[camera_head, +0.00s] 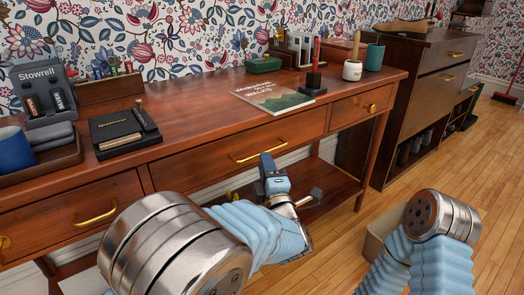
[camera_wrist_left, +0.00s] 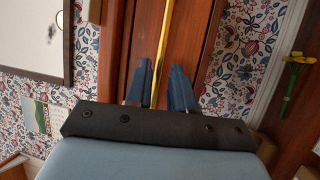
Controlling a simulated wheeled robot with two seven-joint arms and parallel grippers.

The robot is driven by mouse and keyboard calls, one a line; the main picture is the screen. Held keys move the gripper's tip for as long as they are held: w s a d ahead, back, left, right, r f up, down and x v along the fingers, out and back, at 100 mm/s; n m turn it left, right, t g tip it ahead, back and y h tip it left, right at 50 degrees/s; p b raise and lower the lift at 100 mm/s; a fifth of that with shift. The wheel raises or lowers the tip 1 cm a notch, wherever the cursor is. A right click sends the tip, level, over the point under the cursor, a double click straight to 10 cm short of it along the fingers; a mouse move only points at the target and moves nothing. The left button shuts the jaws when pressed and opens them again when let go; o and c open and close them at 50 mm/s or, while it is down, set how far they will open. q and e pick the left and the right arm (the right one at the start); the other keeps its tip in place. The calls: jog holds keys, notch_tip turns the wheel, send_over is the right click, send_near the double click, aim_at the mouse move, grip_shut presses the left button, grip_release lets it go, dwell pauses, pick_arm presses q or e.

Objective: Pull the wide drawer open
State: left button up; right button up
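The wide drawer (camera_head: 215,159) is the long middle front of the wooden desk and looks shut, flush with the desk. Its brass handle (camera_head: 258,151) runs along the front, and it also shows as a gold bar in the left wrist view (camera_wrist_left: 164,45). My left gripper (camera_head: 270,160) is just in front of and below the handle's right part. In the left wrist view its two blue fingers (camera_wrist_left: 162,78) stand apart, one on each side of the bar, with slim gaps; it looks open. My right gripper is not in view; only that arm shows at the lower right.
On the desktop (camera_head: 195,105) are a magazine (camera_head: 272,95), a black notebook (camera_head: 122,130), a blue mug (camera_head: 14,151) and pen holders. Narrower drawers flank the wide one. A lower shelf (camera_head: 325,190) lies beneath.

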pick_arm(q)
jog(key=x, duration=0.5)
jog(key=shift+c, duration=0.3)
grip_shut()
